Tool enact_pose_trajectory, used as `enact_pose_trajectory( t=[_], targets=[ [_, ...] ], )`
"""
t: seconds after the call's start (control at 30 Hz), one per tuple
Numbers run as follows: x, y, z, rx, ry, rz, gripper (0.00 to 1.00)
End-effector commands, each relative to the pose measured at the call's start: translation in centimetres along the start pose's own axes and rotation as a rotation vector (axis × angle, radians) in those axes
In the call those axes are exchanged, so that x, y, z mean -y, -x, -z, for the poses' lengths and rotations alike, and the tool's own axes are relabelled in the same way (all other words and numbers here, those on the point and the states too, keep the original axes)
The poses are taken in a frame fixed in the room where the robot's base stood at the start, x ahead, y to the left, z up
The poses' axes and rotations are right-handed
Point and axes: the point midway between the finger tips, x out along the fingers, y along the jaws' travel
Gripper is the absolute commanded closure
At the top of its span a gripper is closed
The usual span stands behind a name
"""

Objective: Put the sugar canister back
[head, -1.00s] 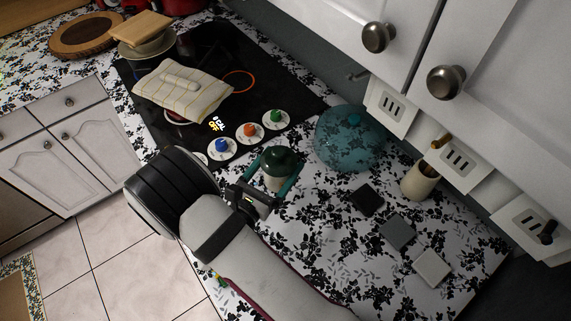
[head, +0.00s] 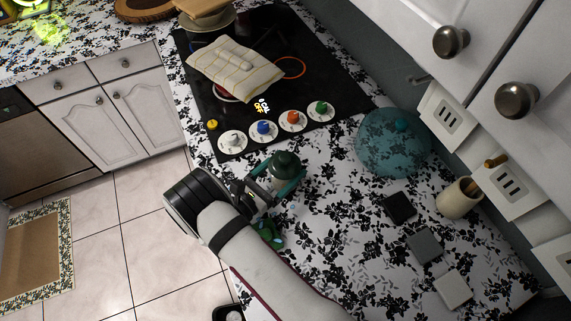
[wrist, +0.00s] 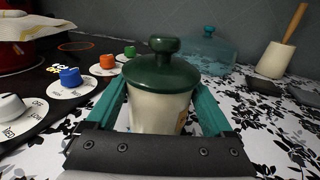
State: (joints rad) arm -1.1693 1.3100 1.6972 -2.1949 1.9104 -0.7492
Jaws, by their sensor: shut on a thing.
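The sugar canister (head: 286,168) has a cream body and a dark green lid with a round knob. It stands upright between the teal fingers of my gripper (head: 284,180), at the near side of the stove knobs. In the wrist view the canister (wrist: 162,92) fills the middle, with one finger of my gripper (wrist: 160,108) on each side, shut on its body. Its base is hidden behind the gripper's dark crossbar. I cannot tell whether it touches the counter.
A teal glass dome (head: 392,145) stands to the right on the patterned counter (head: 345,225). A black cooktop (head: 330,80) with coloured knobs lies behind. Dark, grey and white square tiles (head: 424,246) and a utensil pot (head: 458,197) are at right. A green item (head: 268,232) lies beside my arm.

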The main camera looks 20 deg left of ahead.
Motion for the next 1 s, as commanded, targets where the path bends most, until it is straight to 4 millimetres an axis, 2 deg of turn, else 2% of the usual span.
enact_pose_trajectory(
  t=[0.1, 0.13, 0.2, 0.47, 0.53, 0.9, 1.0],
  targets=[
    [0.0, 0.0, 0.3, 0.000, 0.000, 0.000, 0.90],
    [0.0, 0.0, 0.3, 0.000, 0.001, 0.000, 0.10],
    [0.0, 0.0, 0.3, 0.000, 0.001, 0.000, 0.00],
    [0.0, 0.0, 0.0, 0.000, 0.000, 0.000, 0.00],
    [-0.1, 0.6, -0.1, 0.000, 0.000, -0.002, 0.00],
    [-0.1, 8.6, 0.0, 0.000, 0.000, -0.004, 0.00],
    [-0.1, 10.3, 0.0, -0.001, 0.000, -0.003, 0.00]
  ],
)
